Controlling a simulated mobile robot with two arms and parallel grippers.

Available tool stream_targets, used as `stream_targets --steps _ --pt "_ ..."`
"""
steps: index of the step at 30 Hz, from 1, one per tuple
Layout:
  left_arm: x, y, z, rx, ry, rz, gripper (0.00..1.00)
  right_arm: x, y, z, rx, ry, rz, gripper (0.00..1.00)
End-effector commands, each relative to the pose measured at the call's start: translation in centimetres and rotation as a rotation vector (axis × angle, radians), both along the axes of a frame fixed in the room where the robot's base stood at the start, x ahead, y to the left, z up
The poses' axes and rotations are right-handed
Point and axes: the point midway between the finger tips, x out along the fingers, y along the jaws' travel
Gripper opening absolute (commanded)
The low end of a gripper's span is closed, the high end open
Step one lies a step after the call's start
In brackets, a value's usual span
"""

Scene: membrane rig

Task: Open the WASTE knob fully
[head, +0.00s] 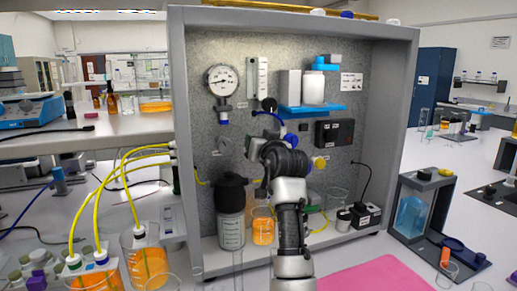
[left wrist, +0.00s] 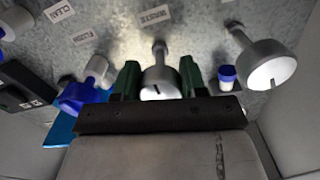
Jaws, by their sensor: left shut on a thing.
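In the left wrist view, my left gripper (left wrist: 159,76) has its two dark green fingers on either side of a round grey knob (left wrist: 160,88). It is shut on this knob, whose pale face carries a short dark line. The knob sits on a stem from the speckled metal panel. A small label (left wrist: 155,19) above the stem appears to read WASTE, though it is upside down and blurred. In the head view my arm reaches up to the panel (head: 245,130) and hides the knob and the fingertips. My right gripper is not in view.
In the head view, a yellow knob (head: 320,163), black-topped bottle (head: 231,210) and orange-filled beaker (head: 263,228) are close to my arm.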

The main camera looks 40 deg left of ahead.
Motion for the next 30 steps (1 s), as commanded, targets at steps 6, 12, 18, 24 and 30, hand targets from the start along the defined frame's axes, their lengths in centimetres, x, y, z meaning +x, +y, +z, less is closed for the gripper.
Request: stream_targets --steps 6,12,18,24,30 --pt "0.10 -0.01 -0.58 -0.031 -0.036 0.000 0.18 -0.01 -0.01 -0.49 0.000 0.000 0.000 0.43" --pt "0.11 -0.01 -0.51 -0.037 -0.046 0.000 0.18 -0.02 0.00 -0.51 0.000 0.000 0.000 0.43" --pt "0.10 -0.02 -0.48 -0.037 -0.046 0.000 0.18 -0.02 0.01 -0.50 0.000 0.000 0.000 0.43" --pt "0.09 -0.01 -0.38 -0.034 -0.048 0.000 0.62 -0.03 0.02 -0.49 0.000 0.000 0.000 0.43" --pt "0.05 0.00 -0.18 -0.031 -0.050 0.000 0.68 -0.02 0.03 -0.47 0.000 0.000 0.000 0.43"
